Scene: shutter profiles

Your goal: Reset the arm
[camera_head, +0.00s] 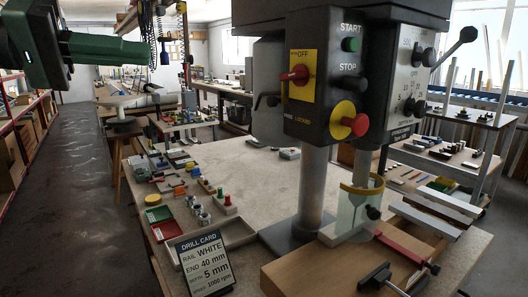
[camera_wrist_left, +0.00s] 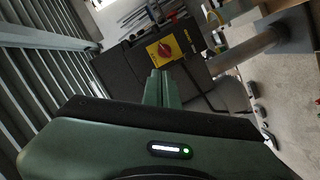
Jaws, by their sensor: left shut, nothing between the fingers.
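My left gripper (camera_head: 146,50) is at the upper left of the head view, raised well above the floor and the benches. Its green fingers point to the right and are shut with nothing between them. In the left wrist view the shut fingers (camera_wrist_left: 161,78) stand up from the green gripper body, pointing toward a dark machine with a yellow panel and red knob (camera_wrist_left: 166,49). They appear apart from it. My right gripper is in neither view.
A drill press with a red and yellow stop button (camera_head: 349,118) stands on the workbench (camera_head: 270,182) at the right. A shelf rack (camera_head: 12,150) is at far left, with open floor (camera_head: 75,200) between.

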